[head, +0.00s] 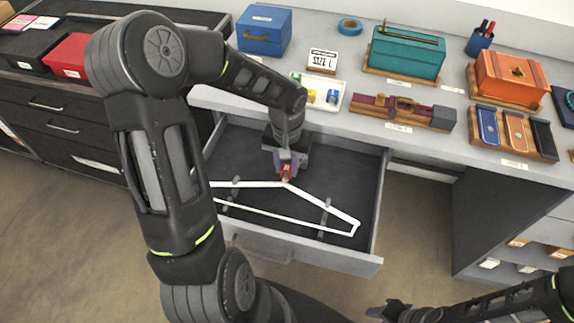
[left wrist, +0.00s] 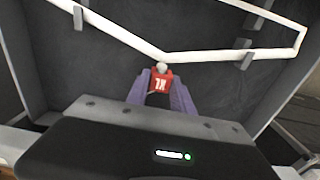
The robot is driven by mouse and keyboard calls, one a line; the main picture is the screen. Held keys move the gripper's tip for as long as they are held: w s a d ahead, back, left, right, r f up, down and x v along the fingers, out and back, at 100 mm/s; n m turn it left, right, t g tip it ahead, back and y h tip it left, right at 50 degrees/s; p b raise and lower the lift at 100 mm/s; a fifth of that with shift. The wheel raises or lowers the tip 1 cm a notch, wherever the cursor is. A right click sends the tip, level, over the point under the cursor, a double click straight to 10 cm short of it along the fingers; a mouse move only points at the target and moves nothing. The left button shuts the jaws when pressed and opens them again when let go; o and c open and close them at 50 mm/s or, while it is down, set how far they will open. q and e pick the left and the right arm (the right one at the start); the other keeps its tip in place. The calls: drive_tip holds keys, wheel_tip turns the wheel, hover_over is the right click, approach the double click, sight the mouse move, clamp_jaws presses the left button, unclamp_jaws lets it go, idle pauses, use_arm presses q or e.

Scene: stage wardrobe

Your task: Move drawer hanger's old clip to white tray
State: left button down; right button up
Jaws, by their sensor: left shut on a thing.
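A white hanger (head: 318,205) lies in the open drawer (head: 345,155), and also crosses the top of the left wrist view (left wrist: 215,55). My left gripper (head: 287,166) reaches down into the drawer at the hanger's neck. It is shut on a red clip (left wrist: 161,79) marked XL; the clip shows small in the head view (head: 286,171). The clip is right beside the hanger's neck; I cannot tell if they still touch. The white tray (head: 343,84) on the counter holds several small coloured clips. My right gripper (head: 388,310) is low at the bottom right, its jaws unclear.
A size card (head: 322,60) stands behind the tray. A wooden stand (head: 403,110) is to its right, with a teal box (head: 407,52) and an orange box (head: 512,78) beyond. Grey clips (head: 325,213) on the drawer floor hold the hanger.

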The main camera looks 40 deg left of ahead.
use_arm(q)
drive_tip(key=shift+r, duration=0.25)
drive_tip(key=shift+r+p, duration=2.4)
drive_tip(key=shift+r, duration=1)
